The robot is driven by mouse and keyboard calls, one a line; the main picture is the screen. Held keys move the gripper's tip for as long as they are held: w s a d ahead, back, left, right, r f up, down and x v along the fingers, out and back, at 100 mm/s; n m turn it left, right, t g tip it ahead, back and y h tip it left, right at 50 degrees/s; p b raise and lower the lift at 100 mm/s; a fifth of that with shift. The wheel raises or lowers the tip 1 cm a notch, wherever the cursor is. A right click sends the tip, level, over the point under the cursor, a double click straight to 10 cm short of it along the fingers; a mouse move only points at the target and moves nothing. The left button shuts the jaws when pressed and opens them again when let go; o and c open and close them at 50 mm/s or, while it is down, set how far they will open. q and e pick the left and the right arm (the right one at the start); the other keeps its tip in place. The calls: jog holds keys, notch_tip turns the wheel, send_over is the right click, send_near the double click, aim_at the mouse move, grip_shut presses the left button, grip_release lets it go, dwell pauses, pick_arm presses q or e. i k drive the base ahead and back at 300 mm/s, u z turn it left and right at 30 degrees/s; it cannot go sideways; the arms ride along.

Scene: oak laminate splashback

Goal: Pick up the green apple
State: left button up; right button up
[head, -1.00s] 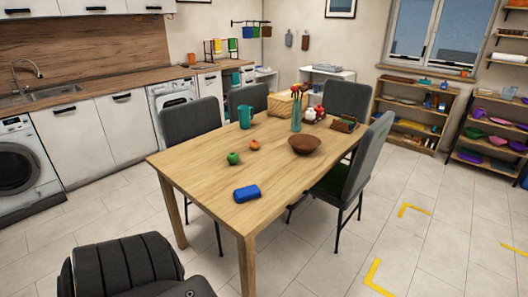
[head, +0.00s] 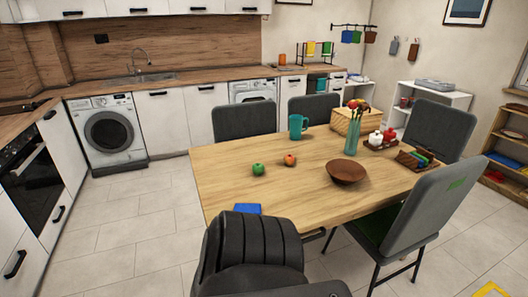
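The green apple (head: 258,169) sits on the left part of the wooden table (head: 290,199) in the head view. A red-orange apple (head: 290,160) is a little to its right and apart from it. Neither of my grippers is in view. A dark ribbed part of mine stands at the bottom centre and hides part of the table's near edge.
A blue object (head: 247,209) lies at the table's near edge, partly hidden. Grey chairs (head: 245,122) surround the table. Floor at left (head: 135,215) is clear.

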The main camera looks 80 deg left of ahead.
aim_at(258, 169)
jog(key=u, duration=0.6)
jog(key=i, duration=0.8)
jog(key=u, duration=0.9)
